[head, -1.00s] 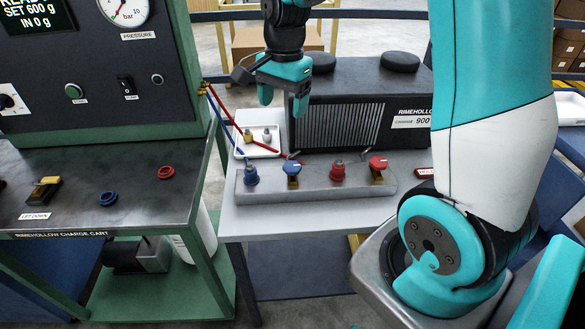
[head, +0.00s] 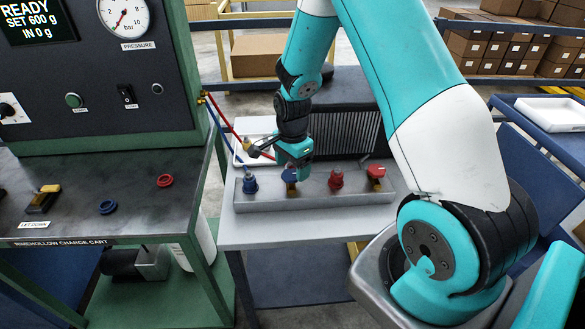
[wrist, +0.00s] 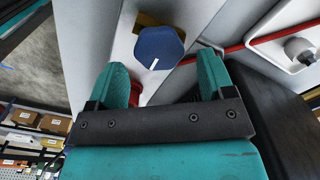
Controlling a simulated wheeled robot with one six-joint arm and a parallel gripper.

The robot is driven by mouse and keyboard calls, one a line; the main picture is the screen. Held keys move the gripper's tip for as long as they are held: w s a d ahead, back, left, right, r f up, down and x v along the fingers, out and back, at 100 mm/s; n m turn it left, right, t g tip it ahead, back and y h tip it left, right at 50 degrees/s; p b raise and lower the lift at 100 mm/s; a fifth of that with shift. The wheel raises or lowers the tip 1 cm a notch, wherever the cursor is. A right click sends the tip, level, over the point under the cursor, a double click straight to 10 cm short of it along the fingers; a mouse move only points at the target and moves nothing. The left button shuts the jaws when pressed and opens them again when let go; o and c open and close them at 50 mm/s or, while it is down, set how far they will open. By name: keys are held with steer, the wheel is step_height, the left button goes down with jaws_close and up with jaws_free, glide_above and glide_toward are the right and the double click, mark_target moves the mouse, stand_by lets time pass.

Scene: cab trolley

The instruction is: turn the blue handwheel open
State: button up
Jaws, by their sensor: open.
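The blue handwheel (head: 290,175) sits on a brass valve on the grey manifold block, partly hidden behind my gripper in the head view. In the wrist view the blue handwheel (wrist: 158,49) shows whole, with a white mark pointing toward my gripper. My gripper (head: 296,160) is over the block close to the wheel. In the wrist view my gripper (wrist: 163,72) has its two teal fingers apart, with nothing between them. The wheel appears just beyond the fingertips; I cannot tell whether they touch it.
On the same block (head: 315,198) stand a blue coupling (head: 250,184), a red coupling (head: 336,180) and a red handwheel (head: 376,172). A black unit (head: 350,125) is behind. Blue and red hoses run to the charge cart (head: 120,222) at left.

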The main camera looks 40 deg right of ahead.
steer(key=shift+f, duration=0.85)
steer(key=shift+c, duration=0.3)
steer(key=c, duration=0.9)
steer(key=shift+o, duration=0.2)
